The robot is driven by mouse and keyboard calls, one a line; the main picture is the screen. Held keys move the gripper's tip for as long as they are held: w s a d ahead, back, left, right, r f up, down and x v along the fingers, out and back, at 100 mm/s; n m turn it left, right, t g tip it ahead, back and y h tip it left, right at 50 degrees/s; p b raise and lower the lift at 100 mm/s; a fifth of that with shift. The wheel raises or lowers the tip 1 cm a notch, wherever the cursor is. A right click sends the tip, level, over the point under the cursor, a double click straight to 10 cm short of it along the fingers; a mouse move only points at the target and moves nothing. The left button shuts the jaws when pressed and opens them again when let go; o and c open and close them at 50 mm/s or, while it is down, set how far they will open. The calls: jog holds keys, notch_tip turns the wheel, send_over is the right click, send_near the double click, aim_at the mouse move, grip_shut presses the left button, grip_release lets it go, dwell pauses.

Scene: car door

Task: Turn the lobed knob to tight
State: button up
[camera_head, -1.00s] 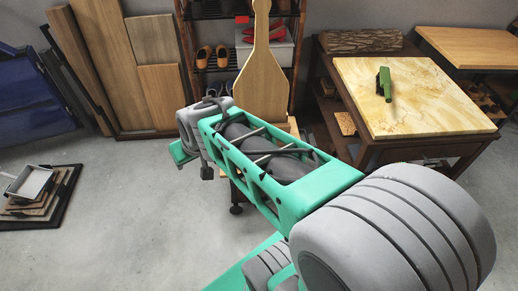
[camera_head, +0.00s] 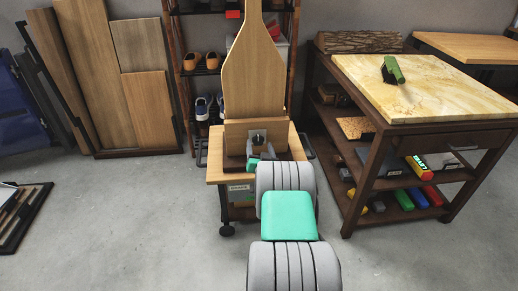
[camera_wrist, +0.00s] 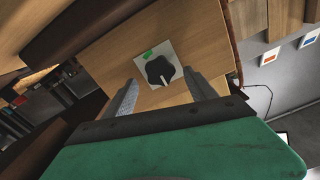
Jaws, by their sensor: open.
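The lobed knob (camera_wrist: 160,71) is black with a pale pointer line, on a light square plate (camera_wrist: 150,57) with a green mark at its upper left. The pointer aims down and slightly right in the wrist view, away from the green mark. The plate is fixed to a wooden block (camera_head: 236,134) on a small wheeled stand. In the head view the knob (camera_head: 257,136) shows small and dark, partly behind my arm. My gripper (camera_wrist: 160,93) is open, with its two fingers apart on either side of the knob in the picture. I cannot tell the remaining distance.
A tall paddle-shaped board (camera_head: 255,70) rises behind the block. The stand's wooden top (camera_head: 218,170) is mostly clear. A dark table (camera_head: 420,95) with a marble-like top stands to the right. A shoe rack (camera_head: 190,75) is behind. Floor is open at left.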

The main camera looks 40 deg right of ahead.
aim_at(258, 140)
jog(key=shift+x, duration=1.1)
jog(key=shift+a, duration=0.1)
jog(key=c, duration=1.4)
